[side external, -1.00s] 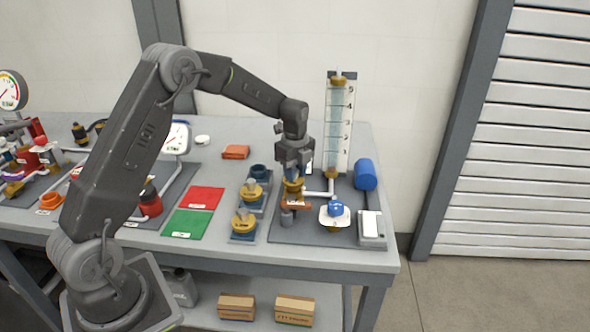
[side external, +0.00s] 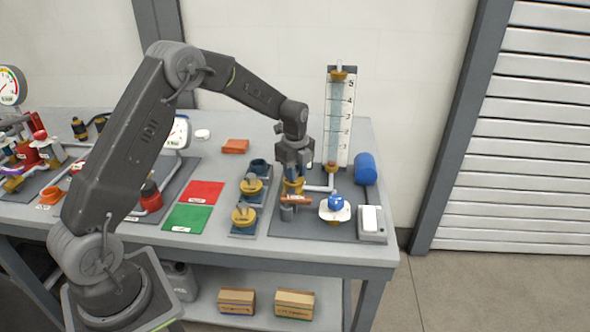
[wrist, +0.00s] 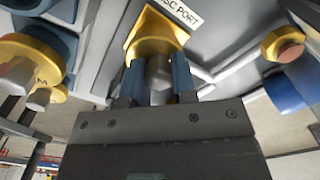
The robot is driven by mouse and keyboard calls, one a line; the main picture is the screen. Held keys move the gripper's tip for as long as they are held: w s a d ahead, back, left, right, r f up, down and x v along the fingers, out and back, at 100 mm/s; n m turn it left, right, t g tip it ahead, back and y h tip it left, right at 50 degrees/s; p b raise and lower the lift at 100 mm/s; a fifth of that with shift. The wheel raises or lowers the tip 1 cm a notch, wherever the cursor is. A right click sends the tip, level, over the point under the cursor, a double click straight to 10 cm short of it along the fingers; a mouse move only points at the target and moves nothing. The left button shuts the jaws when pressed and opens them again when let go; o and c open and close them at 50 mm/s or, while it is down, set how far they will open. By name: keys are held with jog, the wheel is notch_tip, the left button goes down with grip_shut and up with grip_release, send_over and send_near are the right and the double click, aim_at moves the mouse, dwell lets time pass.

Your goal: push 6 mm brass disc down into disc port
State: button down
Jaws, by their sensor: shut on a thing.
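My gripper (wrist: 157,82) is shut on the grey stem (wrist: 158,72) of what looks like the 6 mm brass disc, between its two blue fingers. In the side view my gripper (side external: 293,174) points straight down at the pump skid. The yellow brass disc port (wrist: 142,27), labelled "DISC PORT", lies just beyond the fingertips in the wrist view. Brass (side external: 293,187) also shows right below the fingers in the side view. The stem lines up with the port. The disc's lower edge is hidden, so I cannot tell how deep it sits.
Two other brass discs with grey stems (side external: 250,187) (side external: 243,215) stand in holders to the left. An orange lever (side external: 296,200) is close in front of my gripper. A tall gauge (side external: 340,120), blue cylinder (side external: 365,168) and blue knob (side external: 335,202) stand to the right.

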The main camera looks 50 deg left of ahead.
jog(key=shift+f, duration=0.2)
jog(key=c, duration=0.8)
grip_release()
jog(key=shift+c, duration=0.2)
jog(key=shift+r, duration=0.1)
notch_tip(320, 180, up, 14)
jog(key=shift+d, duration=0.1)
jog(key=s+d+r+n+t, duration=0.3)
jog(key=s+d+r+n, duration=0.55)
jog(key=s, duration=0.45)
jog(key=s+d+f+n+t, duration=0.1)
jog(key=s+d+n, duration=0.2)
jog(key=s, duration=0.5)
jog(key=s+d+f+n+t, duration=0.1)
jog(key=s+d+n, duration=0.1)
jog(key=s+n, duration=0.4)
jog(key=shift+s+d+f+t, duration=0.3)
jog(key=shift+s+d, duration=0.1)
jog(key=shift+s, duration=0.8)
